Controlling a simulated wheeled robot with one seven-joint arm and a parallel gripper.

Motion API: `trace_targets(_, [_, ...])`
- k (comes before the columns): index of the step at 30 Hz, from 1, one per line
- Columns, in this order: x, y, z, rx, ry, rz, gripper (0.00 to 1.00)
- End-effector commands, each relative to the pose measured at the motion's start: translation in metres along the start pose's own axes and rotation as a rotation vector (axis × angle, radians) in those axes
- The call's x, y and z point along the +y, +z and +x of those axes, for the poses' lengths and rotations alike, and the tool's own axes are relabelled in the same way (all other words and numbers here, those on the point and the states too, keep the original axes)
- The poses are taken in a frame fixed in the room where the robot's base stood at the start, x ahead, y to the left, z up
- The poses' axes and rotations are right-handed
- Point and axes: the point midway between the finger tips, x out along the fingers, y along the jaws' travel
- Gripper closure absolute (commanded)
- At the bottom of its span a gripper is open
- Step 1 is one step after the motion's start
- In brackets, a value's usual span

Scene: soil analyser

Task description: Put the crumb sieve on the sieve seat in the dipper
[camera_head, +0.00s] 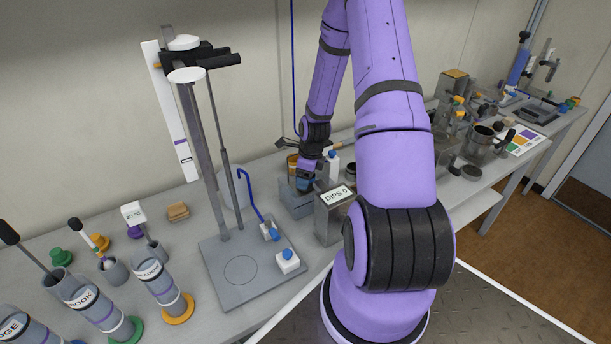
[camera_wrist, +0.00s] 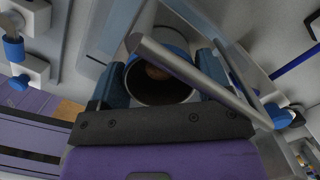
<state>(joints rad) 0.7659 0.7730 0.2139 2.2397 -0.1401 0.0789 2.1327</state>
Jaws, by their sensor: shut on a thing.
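In the wrist view my gripper (camera_wrist: 163,82) is shut around a round, open-topped cup with a blue band, which looks like the crumb sieve (camera_wrist: 163,92). Its inside is dark, with a brown patch in it. A grey rod (camera_wrist: 195,72) crosses over the cup; I cannot tell what it belongs to. In the head view my gripper (camera_head: 305,184) points down over a low grey block (camera_head: 294,205), beside a grey metal box labelled "DIPS 0" (camera_head: 332,217), which looks like the dipper. The sieve is mostly hidden there, and I cannot make out the sieve seat.
A tall stand (camera_head: 222,275) with a flat base is left of the box. Several labelled cylinders, such as one (camera_head: 160,283) on an orange foot, stand at the front left. A blue-capped bottle (camera_head: 333,163) is close behind my gripper. My arm hides the bench's middle.

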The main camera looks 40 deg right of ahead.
Motion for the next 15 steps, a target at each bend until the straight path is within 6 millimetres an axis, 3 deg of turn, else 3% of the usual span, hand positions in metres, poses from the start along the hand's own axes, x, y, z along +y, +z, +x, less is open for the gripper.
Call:
trace_targets(10, [0.0000,-0.0006,0.0030,0.000,0.000,0.000,0.66])
trace_targets(11, [-0.0001,-0.0006,0.0030,0.000,0.000,-0.001,0.24])
trace_targets(13, [-0.0001,-0.0006,0.0027,0.000,0.000,0.000,0.08])
trace_targets(15, [-0.0001,-0.0005,0.0026,0.000,0.000,0.000,0.03])
